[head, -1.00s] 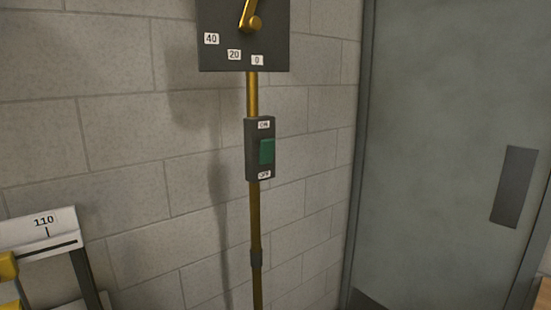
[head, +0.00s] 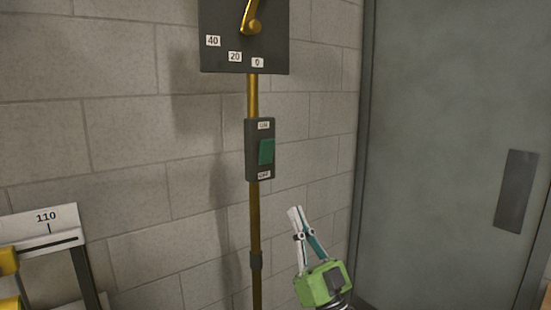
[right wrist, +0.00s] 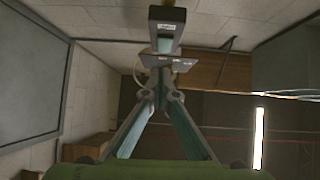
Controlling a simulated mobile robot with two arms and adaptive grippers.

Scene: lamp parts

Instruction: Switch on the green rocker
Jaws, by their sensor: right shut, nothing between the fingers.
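The green rocker (head: 266,152) sits in a dark upright switch box (head: 250,150), with a label reading ON above it and one reading OFF below. The box is mounted on a brass pole (head: 255,215). I cannot tell for sure which way the rocker is tilted. My right gripper (head: 296,212) is shut and empty, below and to the right of the box, apart from it, with fingertips pointing up. In the right wrist view its closed fingers (right wrist: 160,75) point up toward a dark box (right wrist: 167,14) with a white label. My left gripper is not in view.
A dark panel (head: 222,53) with a brass lever (head: 250,22) and labels 40, 20 and 0 is above the switch. A grey door (head: 440,150) stands at the right. A stand marked 110 (head: 40,232) is at lower left. The block wall (head: 130,140) lies behind.

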